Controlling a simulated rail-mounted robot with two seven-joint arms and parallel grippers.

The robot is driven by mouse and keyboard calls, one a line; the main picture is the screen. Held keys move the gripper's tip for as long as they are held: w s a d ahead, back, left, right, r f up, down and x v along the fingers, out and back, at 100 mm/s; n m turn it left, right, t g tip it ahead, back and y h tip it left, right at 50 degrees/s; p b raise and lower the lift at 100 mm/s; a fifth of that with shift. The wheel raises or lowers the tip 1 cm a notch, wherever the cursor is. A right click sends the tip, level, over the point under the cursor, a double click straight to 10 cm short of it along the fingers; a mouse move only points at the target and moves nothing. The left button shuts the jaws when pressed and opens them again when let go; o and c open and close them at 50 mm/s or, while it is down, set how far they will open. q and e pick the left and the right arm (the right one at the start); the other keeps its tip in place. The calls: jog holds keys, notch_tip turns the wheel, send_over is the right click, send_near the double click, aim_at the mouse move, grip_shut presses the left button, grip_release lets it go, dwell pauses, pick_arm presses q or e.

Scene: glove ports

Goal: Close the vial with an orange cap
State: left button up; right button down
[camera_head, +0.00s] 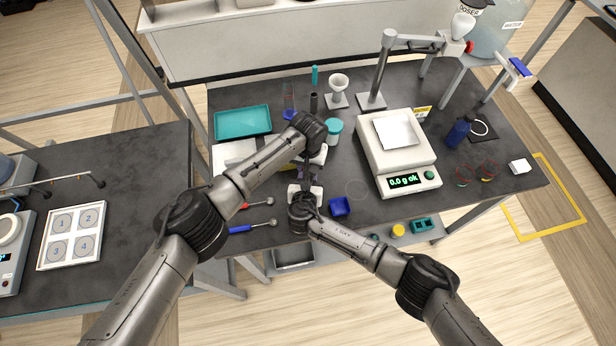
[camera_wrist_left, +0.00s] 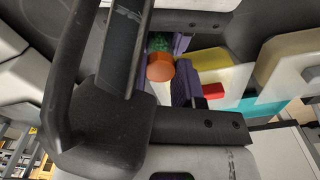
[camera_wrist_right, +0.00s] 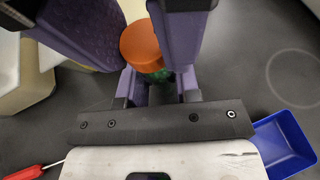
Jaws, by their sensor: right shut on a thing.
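The orange cap (camera_wrist_right: 140,42) sits right over a vial with green contents (camera_wrist_right: 157,73) in the right wrist view; I cannot tell whether it is fully seated. The cap (camera_wrist_left: 160,67) and the green of the vial (camera_wrist_left: 160,42) also show in the left wrist view. My right gripper (camera_head: 307,184) is shut on the vial. My left gripper (camera_head: 309,170) faces it from the far side, with its purple fingers apart on either side of the cap. In the head view the arms and grippers hide the vial and cap.
A balance (camera_head: 402,160) stands to the right, and a blue tray (camera_head: 340,206) lies close to my right gripper. A teal-lidded jar (camera_head: 333,128) and a teal tray (camera_head: 242,122) are behind. Red and blue-handled tools (camera_head: 250,228) lie at the front left.

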pick_arm(q)
jog(key=o, duration=0.4)
jog(key=shift+o, duration=0.2)
jog(key=shift+r, duration=2.25)
jog(key=shift+c, duration=0.3)
notch_tip(320, 180, up, 4)
jog(key=n, duration=0.5)
jog(key=shift+f, duration=0.25)
jog(key=shift+f, duration=4.05)
